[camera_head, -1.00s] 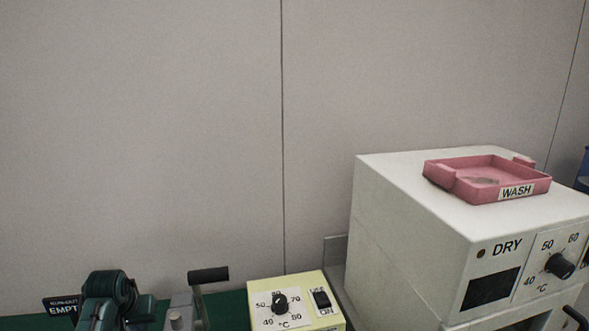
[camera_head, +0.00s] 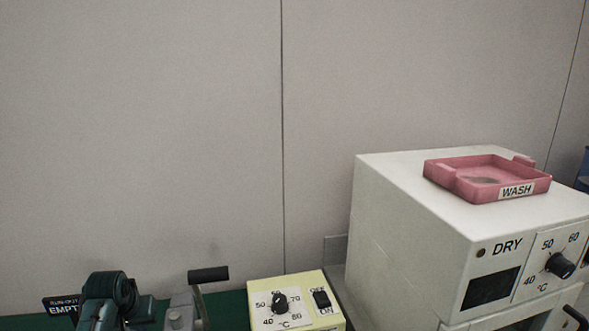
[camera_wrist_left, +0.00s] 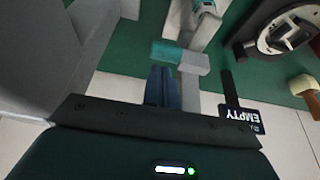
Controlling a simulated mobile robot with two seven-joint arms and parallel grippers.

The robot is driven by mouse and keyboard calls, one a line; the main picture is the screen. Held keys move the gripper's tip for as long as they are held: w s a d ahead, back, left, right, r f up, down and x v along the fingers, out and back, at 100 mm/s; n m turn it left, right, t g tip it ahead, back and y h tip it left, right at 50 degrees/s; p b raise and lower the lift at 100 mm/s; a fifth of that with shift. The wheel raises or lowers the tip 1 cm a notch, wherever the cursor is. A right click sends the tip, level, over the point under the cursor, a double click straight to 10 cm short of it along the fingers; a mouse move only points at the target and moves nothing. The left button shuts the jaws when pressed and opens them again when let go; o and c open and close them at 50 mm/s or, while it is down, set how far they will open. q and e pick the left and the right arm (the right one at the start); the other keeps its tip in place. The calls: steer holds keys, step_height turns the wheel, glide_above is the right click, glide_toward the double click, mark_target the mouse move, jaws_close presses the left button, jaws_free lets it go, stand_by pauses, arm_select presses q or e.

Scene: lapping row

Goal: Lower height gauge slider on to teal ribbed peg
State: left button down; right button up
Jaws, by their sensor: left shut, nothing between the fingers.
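My left gripper (camera_wrist_left: 162,75) is shut and empty in the left wrist view, its dark fingers pressed together. Just beyond its tips is a small teal block (camera_wrist_left: 172,51) with a pale grey piece (camera_wrist_left: 195,63) beside it. I cannot tell which is the slider or the peg, or whether the fingers touch them. No ribs can be made out. In the head view a dark teal part (camera_head: 108,296), probably my left arm, rises at the bottom left; its fingertips are not visible there. My right gripper is in neither view.
An EMPTY sign (camera_head: 62,306) stands at the left of the green bench; it also shows in the wrist view (camera_wrist_left: 240,119). A grey fixture with a black handle (camera_head: 208,274), a yellow control box (camera_head: 330,318) and a white DRY oven (camera_head: 400,220) with a pink WASH tray (camera_head: 542,188) stand rightward.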

arm_select(q)
steer(key=shift+f, duration=0.7)
stand_by(0.7)
steer(key=shift+r+p, duration=0.5)
steer(key=shift+r, duration=2.6)
